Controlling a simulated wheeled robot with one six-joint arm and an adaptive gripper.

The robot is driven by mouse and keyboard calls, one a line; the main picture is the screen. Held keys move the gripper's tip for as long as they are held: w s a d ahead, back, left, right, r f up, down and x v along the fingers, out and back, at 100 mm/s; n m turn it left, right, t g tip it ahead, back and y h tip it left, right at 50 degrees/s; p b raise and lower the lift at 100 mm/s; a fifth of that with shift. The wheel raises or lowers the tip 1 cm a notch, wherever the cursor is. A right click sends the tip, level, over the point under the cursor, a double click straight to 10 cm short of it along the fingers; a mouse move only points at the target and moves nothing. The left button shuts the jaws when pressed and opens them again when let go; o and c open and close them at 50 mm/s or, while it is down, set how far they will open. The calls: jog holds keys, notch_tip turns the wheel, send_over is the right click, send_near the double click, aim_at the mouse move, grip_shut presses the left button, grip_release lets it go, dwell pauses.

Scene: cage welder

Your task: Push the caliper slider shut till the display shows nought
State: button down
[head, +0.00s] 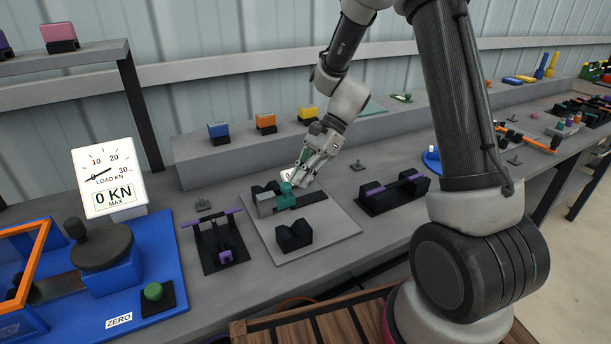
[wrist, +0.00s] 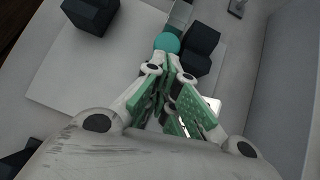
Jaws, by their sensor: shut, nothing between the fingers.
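The caliper lies on a light grey plate (head: 340,222) on the bench, with a dark beam (head: 312,198) and a grey jaw (head: 265,205) at its left end. Its teal slider (head: 285,202) sits close to that jaw; I cannot tell if a gap is left. The slider's round teal knob shows in the wrist view (wrist: 167,42). My gripper (head: 297,179) is shut and empty, its green-padded fingertips (wrist: 166,72) right behind the knob; touching or just apart, I cannot tell. A white patch (wrist: 215,103) shows beside the fingers; no display digits are readable.
Black V-blocks stand on the plate, one in front (head: 294,235). Left is a stand with a purple rod (head: 212,218) and a blue load tester (head: 165,255) reading 0 kN. Right is another purple-rod stand (head: 395,192). A raised shelf (head: 235,158) runs behind.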

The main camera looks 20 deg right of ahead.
jog(key=v, duration=1.2)
jog(key=s+d+f+n+h, duration=0.2)
jog(key=s+d+f+n, duration=0.1)
jog(key=d+n, duration=0.15)
jog(key=s+d+r+n+t+h, duration=0.3)
jog(key=s+r, duration=0.3)
jog(key=s, duration=0.4)
jog(key=s+d+r+n+t+h, duration=0.2)
jog(key=s+r+n, duration=0.4)
jog(key=s, duration=0.4)
jog(key=shift+s+d+r+t+h, duration=0.3)
jog(key=shift+d+t+h, duration=0.1)
jog(key=shift+d+t, duration=0.6)
